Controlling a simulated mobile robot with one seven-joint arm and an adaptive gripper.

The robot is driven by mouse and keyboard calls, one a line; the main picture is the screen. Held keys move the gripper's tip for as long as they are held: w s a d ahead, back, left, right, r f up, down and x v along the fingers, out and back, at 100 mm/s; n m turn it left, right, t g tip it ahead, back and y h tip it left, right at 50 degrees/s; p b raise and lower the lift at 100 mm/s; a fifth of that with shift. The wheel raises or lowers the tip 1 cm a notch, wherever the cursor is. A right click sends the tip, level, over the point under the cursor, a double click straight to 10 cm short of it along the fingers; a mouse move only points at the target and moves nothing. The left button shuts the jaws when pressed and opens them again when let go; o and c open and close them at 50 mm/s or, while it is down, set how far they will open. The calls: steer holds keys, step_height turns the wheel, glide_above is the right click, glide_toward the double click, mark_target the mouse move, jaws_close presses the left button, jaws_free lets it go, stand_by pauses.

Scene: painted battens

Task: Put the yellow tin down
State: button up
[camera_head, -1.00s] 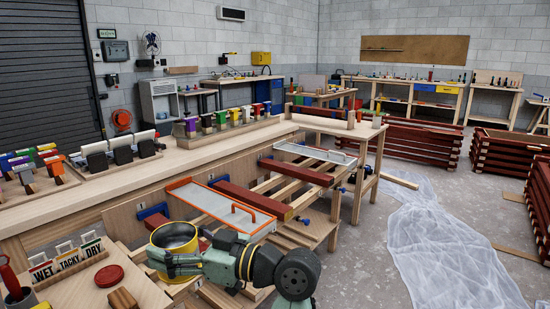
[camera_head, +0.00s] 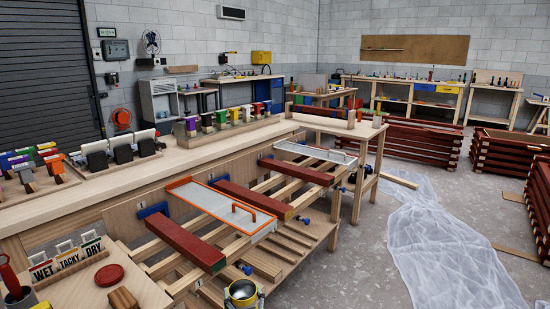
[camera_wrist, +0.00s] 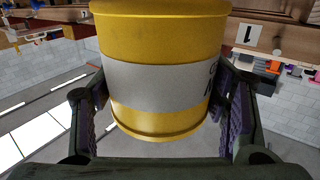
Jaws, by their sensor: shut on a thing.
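The yellow tin (camera_head: 242,293) is at the bottom edge of the head view, its open top facing up. In the wrist view the tin (camera_wrist: 165,70) fills the middle, yellow with a pale label band. My gripper (camera_wrist: 163,110) has one finger on each side of it, with purple pads against its sides. The gripper (camera_head: 243,301) is mostly cut off by the frame in the head view. The tin is in front of the rack of battens; whether anything is under it cannot be told.
A small wooden table (camera_head: 85,288) at lower left holds WET, TACKY and DRY cards (camera_head: 70,258), a red lid (camera_head: 109,275) and a wooden block (camera_head: 123,299). Red battens (camera_head: 185,243) and an orange-framed tray (camera_head: 220,206) lie on the rack. Plastic sheeting (camera_head: 425,250) covers floor at right.

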steer(key=shift+m+h, duration=0.6)
steer(key=shift+h, duration=0.3)
steer(key=f, duration=0.1)
steer(key=s+d+f, duration=0.1)
steer(key=f, duration=0.1)
steer(key=d+f, duration=0.1)
steer(key=f, duration=0.1)
steer(key=shift+s+d+f, duration=0.1)
steer(key=shift+s+f, duration=0.05)
steer(key=shift+f, duration=0.1)
steer(key=s+d+f+m+h, duration=0.1)
steer(key=s+d+f+h, duration=0.1)
steer(key=f, duration=0.4)
steer(key=s+d+f+m+h, duration=0.1)
steer(key=s+d+f, duration=0.4)
steer(key=s+f, duration=0.1)
steer(key=shift+s+d+f+t+h, duration=0.15)
steer(key=shift+s+d+t+h, duration=0.1)
steer(key=shift+s+t+h, duration=0.15)
steer(key=shift+w, duration=0.1)
